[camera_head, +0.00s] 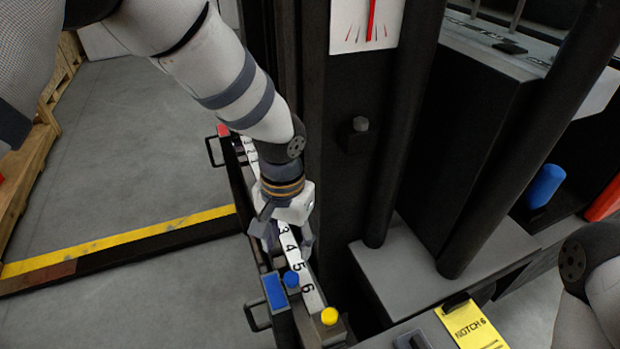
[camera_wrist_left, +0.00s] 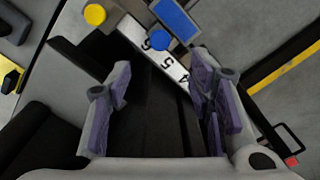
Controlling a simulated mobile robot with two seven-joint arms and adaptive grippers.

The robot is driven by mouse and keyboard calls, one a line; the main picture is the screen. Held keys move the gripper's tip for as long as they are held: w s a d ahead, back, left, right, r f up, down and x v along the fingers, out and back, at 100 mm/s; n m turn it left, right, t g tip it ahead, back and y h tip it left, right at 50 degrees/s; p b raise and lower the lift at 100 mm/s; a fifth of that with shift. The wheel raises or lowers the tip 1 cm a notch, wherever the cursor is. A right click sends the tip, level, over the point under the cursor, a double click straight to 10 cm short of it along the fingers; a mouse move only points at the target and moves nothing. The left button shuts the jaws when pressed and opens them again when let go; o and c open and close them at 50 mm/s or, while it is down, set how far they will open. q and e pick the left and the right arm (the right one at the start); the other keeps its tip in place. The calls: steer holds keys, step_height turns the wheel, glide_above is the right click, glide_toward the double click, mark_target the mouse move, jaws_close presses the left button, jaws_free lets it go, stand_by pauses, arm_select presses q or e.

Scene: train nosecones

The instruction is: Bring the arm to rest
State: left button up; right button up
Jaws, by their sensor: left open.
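My left gripper (camera_head: 283,238) hangs over the white numbered strip (camera_head: 306,287) in the middle of the head view, below my left arm. The left wrist view shows its two fingers (camera_wrist_left: 160,64) spread apart with nothing between them. The numbers 3 to 6 are readable beyond and beside the gripper; it hides part of the strip. A blue knob (camera_head: 291,279) and a yellow knob (camera_head: 329,316) stand near the strip's close end, apart from the fingers. My right arm shows only in part at the lower right edge, and its gripper is out of view.
A black column with a white dial (camera_head: 367,25) rises right of the left arm. A yellow "NOTCH 6" card (camera_head: 472,325) lies at the lower right. A blue cylinder (camera_head: 546,186) and a red one (camera_head: 605,200) stand farther right. Open floor with a yellow line (camera_head: 120,240) lies left.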

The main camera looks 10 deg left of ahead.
arm_select(q)
steer(key=s+f+g+h+p, duration=0.1)
steer(key=s+f+p, duration=0.1)
steer(key=s+f, duration=0.8)
steer(key=s+a+n, duration=0.1)
steer(key=s+a, duration=0.2)
steer(key=s, duration=0.6)
steer(key=s+a+g+p, duration=0.1)
steer(key=s+a, duration=0.2)
steer(key=s, duration=0.6)
steer(key=s+a+n+y, duration=0.1)
steer(key=s+a, duration=0.3)
steer(key=s, duration=0.5)
steer(key=shift+s+f+n+p, duration=0.2)
steer(key=shift+s+n+p, duration=0.1)
steer(key=shift+p, duration=0.1)
arm_select(e)
steer(key=w+r+t, duration=0.1)
steer(key=w+r, duration=0.3)
steer(key=shift+w+r+t, duration=0.2)
steer(key=shift+r+t, duration=0.1)
steer(key=shift+t, duration=0.1)
arm_select(q)
steer(key=shift+w, duration=0.1)
